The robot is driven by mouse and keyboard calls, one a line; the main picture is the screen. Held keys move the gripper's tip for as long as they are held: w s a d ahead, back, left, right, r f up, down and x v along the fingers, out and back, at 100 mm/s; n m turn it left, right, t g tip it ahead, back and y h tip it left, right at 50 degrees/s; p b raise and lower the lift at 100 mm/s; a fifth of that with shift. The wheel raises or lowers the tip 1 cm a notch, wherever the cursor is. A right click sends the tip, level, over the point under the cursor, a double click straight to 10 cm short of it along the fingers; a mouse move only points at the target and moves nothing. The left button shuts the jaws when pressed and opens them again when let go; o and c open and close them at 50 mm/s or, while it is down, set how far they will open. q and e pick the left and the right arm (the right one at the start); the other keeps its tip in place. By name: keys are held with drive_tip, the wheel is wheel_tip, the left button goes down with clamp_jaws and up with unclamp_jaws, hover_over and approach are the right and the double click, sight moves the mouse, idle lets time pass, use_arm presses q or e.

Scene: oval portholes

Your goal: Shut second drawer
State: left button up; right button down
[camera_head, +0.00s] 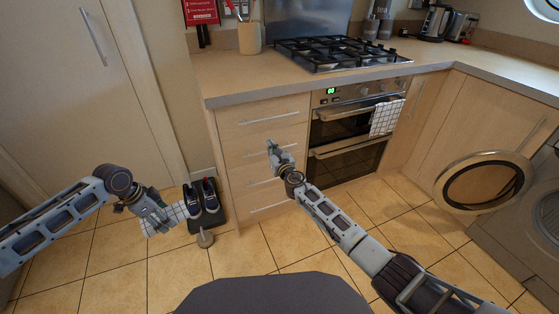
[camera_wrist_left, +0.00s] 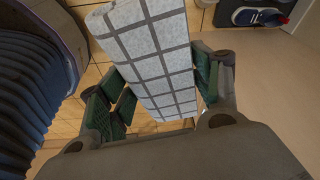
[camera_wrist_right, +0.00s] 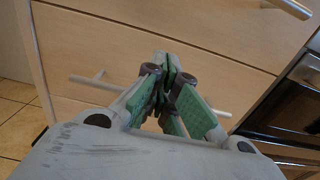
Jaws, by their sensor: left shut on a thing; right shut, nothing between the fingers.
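The wooden drawer stack stands left of the oven, with bar handles. The second drawer (camera_head: 238,148) from the top looks about flush with its neighbours; any small gap is too fine to tell. My right gripper (camera_head: 272,147) is shut and empty, overlapping the second drawer's front. In the right wrist view its closed fingers (camera_wrist_right: 165,75) point at the drawer fronts, with a bar handle (camera_wrist_right: 85,79) partly hidden behind them. Contact cannot be told. My left gripper (camera_head: 163,217) is shut on a white and grey checked cloth (camera_wrist_left: 150,45), low at the left, away from the drawers.
A dark tray with shoes (camera_head: 207,203) lies on the floor left of the drawers. The oven (camera_head: 345,155) with a checked towel (camera_head: 386,118) is to their right. A round washing-machine door (camera_head: 484,182) stands open at the right. The tiled floor before the drawers is mostly clear.

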use_arm(q)
drive_tip(key=shift+r+p, duration=1.2)
drive_tip(key=shift+r, duration=0.1)
drive_tip(key=shift+r+p, duration=0.4)
use_arm(e)
drive_tip(key=v, duration=0.8)
drive_tip(key=shift+s, duration=0.2)
use_arm(q)
drive_tip(key=shift+n, duration=0.3)
use_arm(e)
drive_tip(key=shift+m, duration=0.3)
